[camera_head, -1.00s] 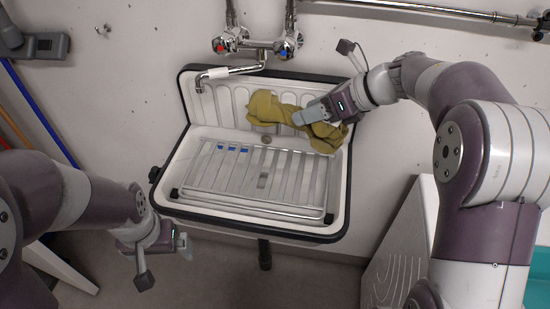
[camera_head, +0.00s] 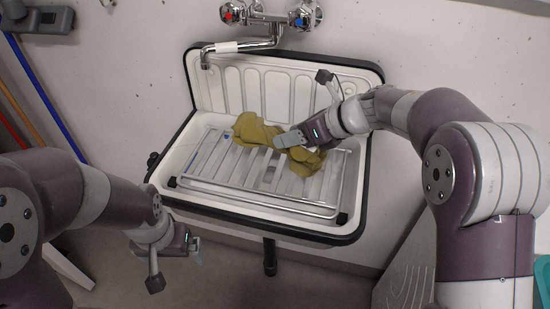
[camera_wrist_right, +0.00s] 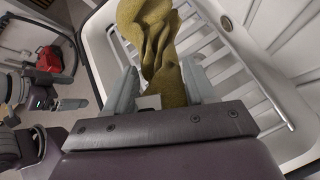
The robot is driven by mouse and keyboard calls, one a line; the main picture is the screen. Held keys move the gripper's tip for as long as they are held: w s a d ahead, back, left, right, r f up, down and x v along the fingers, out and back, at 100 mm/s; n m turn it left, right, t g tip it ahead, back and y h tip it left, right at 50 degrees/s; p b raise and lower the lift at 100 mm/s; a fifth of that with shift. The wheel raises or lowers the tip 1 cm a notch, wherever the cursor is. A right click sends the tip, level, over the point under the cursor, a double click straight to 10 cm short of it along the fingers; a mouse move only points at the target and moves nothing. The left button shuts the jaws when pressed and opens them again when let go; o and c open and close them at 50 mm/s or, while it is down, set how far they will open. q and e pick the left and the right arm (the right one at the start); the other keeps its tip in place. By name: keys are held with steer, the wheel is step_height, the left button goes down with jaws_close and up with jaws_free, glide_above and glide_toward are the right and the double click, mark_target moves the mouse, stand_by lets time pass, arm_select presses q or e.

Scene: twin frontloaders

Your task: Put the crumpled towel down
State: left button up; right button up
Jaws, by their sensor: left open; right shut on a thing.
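The crumpled olive-yellow towel (camera_head: 255,130) hangs over the slatted rack (camera_head: 215,165) in the white sink (camera_head: 365,165) in the head view. My right gripper (camera_head: 285,142) is shut on the towel near its middle, with folds spreading to both sides. In the right wrist view the towel (camera_wrist_right: 150,40) runs between the two fingers (camera_wrist_right: 158,85). Whether its underside touches the rack I cannot tell. My left gripper (camera_head: 196,244) is open and empty, in front of the sink at its lower left.
A wall tap (camera_head: 225,47) with red and blue knobs reaches over the sink's back left. The sink has a raised dark rim (camera_head: 290,232). A grey-white panel (camera_head: 400,275) stands at lower right, and coloured poles (camera_head: 45,95) lean at the left.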

steer(key=a, duration=0.1)
steer(key=a+f, duration=0.2)
steer(key=a, duration=0.1)
steer(key=shift+w+f, duration=0.25)
steer(key=shift+w, duration=0.15)
steer(key=shift+a+f+b, duration=0.1)
steer(key=shift+f+b, duration=0.4)
steer(key=shift+f, duration=1.5)
steer(key=shift+f, duration=0.2)
steer(key=o, duration=1.5)
steer(key=shift+r, duration=0.25)
steer(key=p+v, duration=0.1)
steer(key=v, duration=1.1)
steer(key=shift+f, duration=0.1)
